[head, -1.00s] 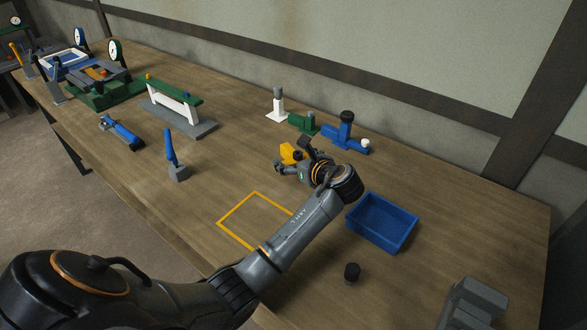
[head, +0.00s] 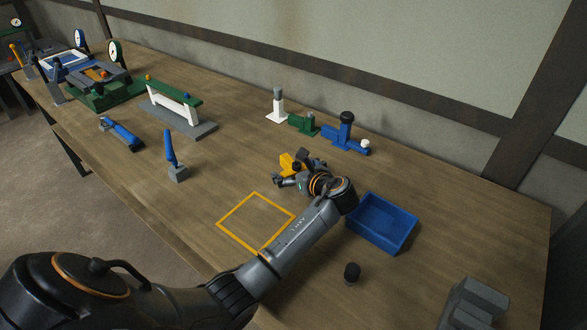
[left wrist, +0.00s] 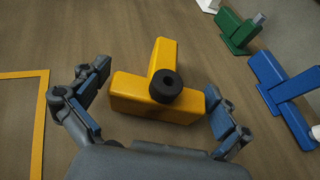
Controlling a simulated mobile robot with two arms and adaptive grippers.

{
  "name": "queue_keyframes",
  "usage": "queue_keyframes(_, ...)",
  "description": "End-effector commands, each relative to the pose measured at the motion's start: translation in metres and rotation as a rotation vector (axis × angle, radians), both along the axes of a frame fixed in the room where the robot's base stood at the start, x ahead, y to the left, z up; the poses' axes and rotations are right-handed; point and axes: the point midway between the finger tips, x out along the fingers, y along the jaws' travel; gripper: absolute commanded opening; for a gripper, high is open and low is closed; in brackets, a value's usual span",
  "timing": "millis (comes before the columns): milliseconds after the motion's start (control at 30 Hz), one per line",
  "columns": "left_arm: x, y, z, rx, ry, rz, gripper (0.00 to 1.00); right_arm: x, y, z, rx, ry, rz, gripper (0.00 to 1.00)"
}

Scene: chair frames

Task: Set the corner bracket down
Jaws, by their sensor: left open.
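The corner bracket is a yellow angled block (left wrist: 175,72) with a round black knob (left wrist: 165,86) on top. In the left wrist view it sits between the two spread fingers of my left gripper (left wrist: 158,98), with a narrow gap on each side. In the head view the yellow bracket (head: 288,163) shows at the fingers of my left gripper (head: 297,169), low over the wooden table (head: 190,215); the gripper partly hides it. It seems to rest on the table. My right gripper is not in view.
A yellow square outline (head: 240,208) lies left of my gripper, empty. A blue tray (head: 385,244) stands to the right, a black knob (head: 352,271) in front. Green (head: 303,125) and blue (head: 345,137) brackets stand behind. A blue-handled tool (head: 171,150) stands left.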

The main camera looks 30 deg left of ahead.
Motion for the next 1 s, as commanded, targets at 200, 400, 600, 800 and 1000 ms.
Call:
queue_keyframes(200,-0.001,-0.002,0.004,0.0,0.0,-0.001,1.0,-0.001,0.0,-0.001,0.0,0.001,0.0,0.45)
queue_keyframes(400,-0.014,-0.03,0.016,-0.003,-0.001,-0.003,1.0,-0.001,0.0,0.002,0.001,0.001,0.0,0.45)
queue_keyframes(600,-0.033,-0.066,0.033,-0.003,-0.002,-0.003,1.0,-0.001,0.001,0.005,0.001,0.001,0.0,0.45)
queue_keyframes(800,-0.046,-0.091,0.045,-0.003,-0.001,-0.001,1.0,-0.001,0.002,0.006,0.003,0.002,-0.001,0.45)
queue_keyframes(1000,-0.051,-0.099,0.049,0.0,0.0,0.0,1.0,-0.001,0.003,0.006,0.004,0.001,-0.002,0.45)
